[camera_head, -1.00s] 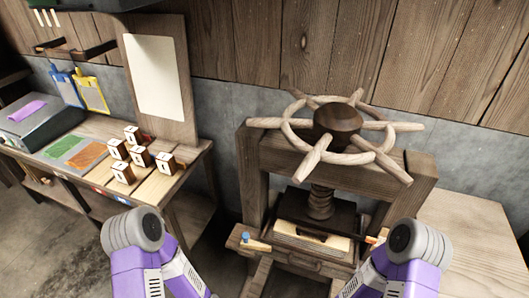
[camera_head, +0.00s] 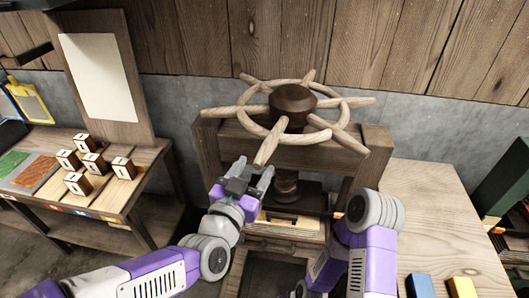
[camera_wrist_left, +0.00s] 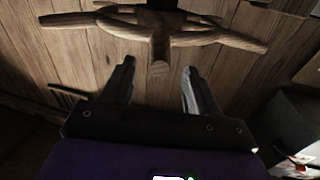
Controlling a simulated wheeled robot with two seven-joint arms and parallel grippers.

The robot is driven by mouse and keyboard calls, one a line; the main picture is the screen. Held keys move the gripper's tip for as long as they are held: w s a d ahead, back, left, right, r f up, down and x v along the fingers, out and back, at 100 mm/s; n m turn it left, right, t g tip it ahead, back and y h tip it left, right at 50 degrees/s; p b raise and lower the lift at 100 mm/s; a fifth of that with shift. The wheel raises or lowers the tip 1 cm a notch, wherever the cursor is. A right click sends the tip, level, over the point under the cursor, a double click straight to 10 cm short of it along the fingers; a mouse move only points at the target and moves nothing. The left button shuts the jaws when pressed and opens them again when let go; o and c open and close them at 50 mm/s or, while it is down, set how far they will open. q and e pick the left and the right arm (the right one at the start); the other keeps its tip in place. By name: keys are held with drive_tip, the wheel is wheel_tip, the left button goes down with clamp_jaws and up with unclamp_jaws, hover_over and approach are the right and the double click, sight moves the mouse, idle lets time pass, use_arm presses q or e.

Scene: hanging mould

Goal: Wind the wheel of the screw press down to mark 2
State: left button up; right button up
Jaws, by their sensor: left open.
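The screw press (camera_head: 376,140) has a wooden frame and a light wooden wheel (camera_head: 337,120) with several spoke handles around a dark hub (camera_head: 292,100). Its dark screw (camera_head: 287,185) runs down to a dark pressing block. My left gripper (camera_head: 253,172) is open and empty, just below the near spoke of the wheel. In the left wrist view the wheel (camera_wrist_left: 215,38) is ahead, and a spoke end (camera_wrist_left: 159,68) shows between the open fingers, apparently beyond their tips. My right arm is at the right of the press; its gripper is out of view. I can make out no numbered marks.
A workbench (camera_head: 130,190) at the left holds several wooden cubes (camera_head: 95,163) and a pale upright board (camera_head: 95,70). At the right, a wooden table (camera_head: 440,215) has blue (camera_head: 420,286) and yellow (camera_head: 462,287) blocks at its near edge; its middle is clear.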

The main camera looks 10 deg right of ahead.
sight(265, 153)
use_arm(q)
drive_tip(key=x, duration=0.7)
drive_tip(key=shift+f, duration=0.1)
clamp_jaws()
